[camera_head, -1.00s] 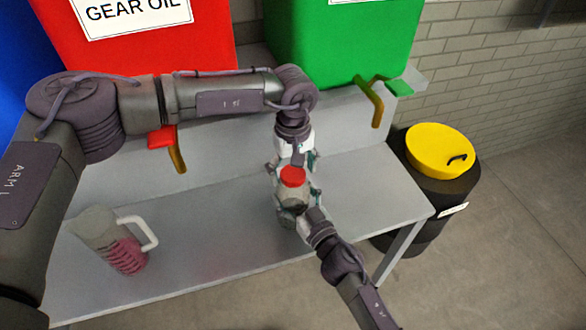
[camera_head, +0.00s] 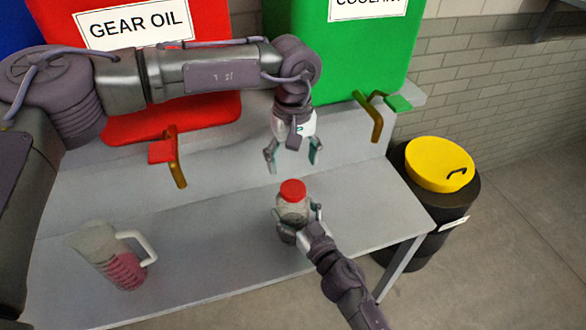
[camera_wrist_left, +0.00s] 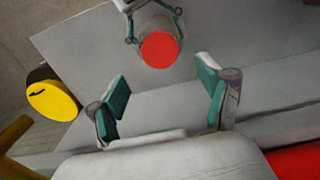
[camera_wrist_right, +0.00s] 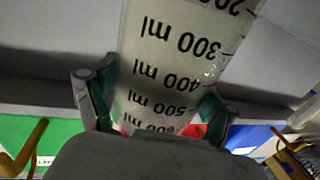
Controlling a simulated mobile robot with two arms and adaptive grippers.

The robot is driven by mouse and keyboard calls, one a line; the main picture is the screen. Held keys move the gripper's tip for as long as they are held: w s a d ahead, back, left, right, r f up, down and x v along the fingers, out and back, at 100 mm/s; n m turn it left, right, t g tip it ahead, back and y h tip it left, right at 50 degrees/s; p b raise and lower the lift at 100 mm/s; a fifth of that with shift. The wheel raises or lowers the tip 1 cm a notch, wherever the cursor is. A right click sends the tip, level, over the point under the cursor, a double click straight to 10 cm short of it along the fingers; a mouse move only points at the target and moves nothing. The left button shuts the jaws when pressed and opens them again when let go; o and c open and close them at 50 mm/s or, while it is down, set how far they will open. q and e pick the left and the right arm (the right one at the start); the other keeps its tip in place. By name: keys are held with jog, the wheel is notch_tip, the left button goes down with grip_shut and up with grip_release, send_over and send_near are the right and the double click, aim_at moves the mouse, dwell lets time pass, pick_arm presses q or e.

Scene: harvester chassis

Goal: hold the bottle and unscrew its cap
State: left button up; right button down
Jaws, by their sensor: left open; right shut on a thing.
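The bottle (camera_head: 291,207) is clear with a red cap (camera_head: 292,190) on its top. My right gripper (camera_head: 300,222) is shut around the bottle's body below the cap. In the right wrist view the bottle (camera_wrist_right: 180,60) shows black millilitre marks between the fingers. My left gripper (camera_head: 293,160) is open and empty, above and apart from the cap. In the left wrist view the cap (camera_wrist_left: 160,50) lies beyond the two spread fingers. Whether the bottle touches the table is not clear.
A grey table (camera_head: 210,235) lies below, mostly clear. A jug (camera_head: 112,255) with reddish liquid stands at its left. Behind are a red gear oil container (camera_head: 215,110) and a green coolant container (camera_head: 330,60) with taps. A black bin with yellow lid (camera_head: 440,163) stands right.

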aim_at(293, 188)
pick_arm(q)
jog(key=shift+f, duration=4)
jog(key=c, duration=1.2)
jog(key=n, duration=0.4)
jog(key=shift+n, duration=0.4)
jog(key=n, duration=0.4)
jog(key=shift+n, duration=0.3)
jog(key=n, duration=0.4)
jog(key=shift+n, duration=0.3)
jog(key=n, duration=0.6)
